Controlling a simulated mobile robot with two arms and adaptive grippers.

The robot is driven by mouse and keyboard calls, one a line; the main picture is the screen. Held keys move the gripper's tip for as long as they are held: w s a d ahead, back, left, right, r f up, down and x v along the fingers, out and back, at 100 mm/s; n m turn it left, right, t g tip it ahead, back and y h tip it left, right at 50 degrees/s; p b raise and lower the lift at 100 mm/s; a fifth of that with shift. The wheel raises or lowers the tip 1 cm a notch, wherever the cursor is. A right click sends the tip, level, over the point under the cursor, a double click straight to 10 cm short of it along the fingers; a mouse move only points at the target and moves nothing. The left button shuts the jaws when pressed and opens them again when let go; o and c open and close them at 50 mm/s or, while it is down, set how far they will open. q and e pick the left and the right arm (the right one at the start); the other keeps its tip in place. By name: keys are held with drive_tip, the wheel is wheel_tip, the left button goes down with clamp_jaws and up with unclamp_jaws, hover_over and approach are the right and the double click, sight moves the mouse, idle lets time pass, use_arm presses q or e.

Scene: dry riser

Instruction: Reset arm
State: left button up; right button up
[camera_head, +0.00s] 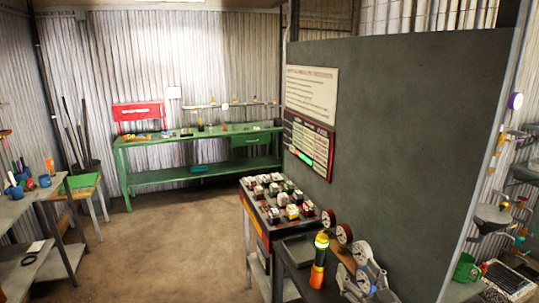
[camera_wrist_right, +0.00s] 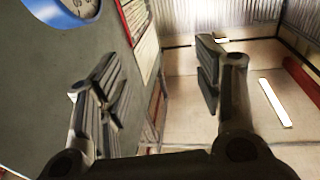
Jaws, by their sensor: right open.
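My right gripper (camera_wrist_right: 152,85) fills the lower part of the right wrist view. Its two dark fingers stand wide apart with nothing between them. In the head view a grey shape beside the round gauges at the bottom edge seems to be part of this gripper, but it is hard to tell from the gauges. My left gripper is not in view.
A dark panel (camera_head: 420,120) with posted notices stands close at the right. A tray of small boxed items (camera_head: 262,218), an orange flashlight (camera_head: 319,262) and round gauges (camera_head: 344,233) are before it. A green workbench (camera_head: 200,140) stands at the back. The floor at middle left is clear.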

drive_tip(key=s+a+f+g, duration=0.3)
drive_tip(key=s+f+g, duration=0.4)
drive_tip(key=s+f, duration=0.7)
drive_tip(key=s+d+f+g+h, duration=0.15)
drive_tip(key=s+g, duration=0.25)
drive_tip(key=s, duration=0.7)
drive_tip(key=s+d+f+g+h, duration=0.1)
drive_tip(key=s+f+g+h, duration=0.2)
drive_tip(key=s, duration=0.7)
wheel_tip(320, 180, down, 32)
drive_tip(key=s+g+y+b, duration=0.1)
drive_tip(key=s+g+b, duration=0.1)
drive_tip(key=b, duration=0.4)
use_arm(q)
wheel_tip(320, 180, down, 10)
drive_tip(key=b, duration=0.4)
use_arm(e)
drive_tip(key=s+d+f+g, duration=0.1)
drive_tip(key=s+d+f, duration=0.1)
drive_tip(key=s+f, duration=1.4)
wheel_tip(320, 180, down, 4)
drive_tip(key=shift+s+d+f, duration=0.1)
drive_tip(key=shift+s+d, duration=0.05)
drive_tip(key=shift+d, duration=0.15)
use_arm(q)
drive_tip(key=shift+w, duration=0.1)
